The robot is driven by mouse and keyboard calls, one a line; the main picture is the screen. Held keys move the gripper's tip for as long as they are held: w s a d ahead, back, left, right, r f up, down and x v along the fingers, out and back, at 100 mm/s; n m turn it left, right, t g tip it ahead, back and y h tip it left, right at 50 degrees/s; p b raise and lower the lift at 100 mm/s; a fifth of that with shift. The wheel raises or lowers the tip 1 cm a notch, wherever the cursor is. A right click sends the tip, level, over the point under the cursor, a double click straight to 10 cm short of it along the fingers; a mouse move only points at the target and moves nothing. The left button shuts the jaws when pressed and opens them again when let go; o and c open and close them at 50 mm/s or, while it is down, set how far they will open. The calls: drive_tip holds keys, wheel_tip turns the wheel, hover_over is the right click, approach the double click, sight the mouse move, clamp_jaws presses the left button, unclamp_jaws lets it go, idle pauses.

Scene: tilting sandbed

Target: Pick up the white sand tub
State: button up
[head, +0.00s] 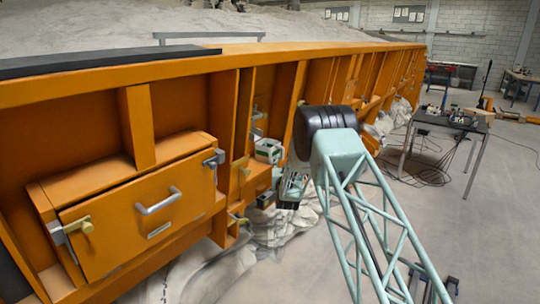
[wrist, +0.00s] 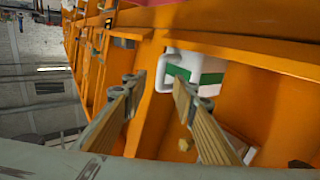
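The white sand tub (head: 268,150) with a green band sits in an opening of the orange side frame in the head view. In the wrist view the tub (wrist: 212,68) is just beyond my fingers, its white handle (wrist: 164,73) facing me. My gripper (wrist: 160,84) is open, with one wood-toned finger on each side of the handle in the picture. I cannot tell whether the handle is between the fingertips in depth or touching them. In the head view my gripper is mostly hidden behind my arm, close to the tub.
The orange frame (wrist: 270,50) surrounds the tub with posts and ledges close to my fingers. An orange drawer (head: 140,220) with a grey handle is at the left. A dark table (head: 450,121) with clutter stands at the right. The floor (head: 490,220) at the right is mostly clear.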

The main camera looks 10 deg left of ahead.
sight(283, 154)
drive_tip(key=shift+w+a+f+b, duration=0.15)
drive_tip(key=shift+w+b, duration=0.1)
drive_tip(key=shift+w, duration=0.45)
drive_tip(key=shift+w+a+b, duration=0.15)
drive_tip(key=shift+w+b, duration=0.05)
drive_tip(key=shift+w, duration=0.5)
drive_tip(key=shift+w+a, duration=0.2)
drive_tip(key=shift+w, duration=0.9)
drive_tip(key=shift+c, duration=0.9)
clamp_jaws()
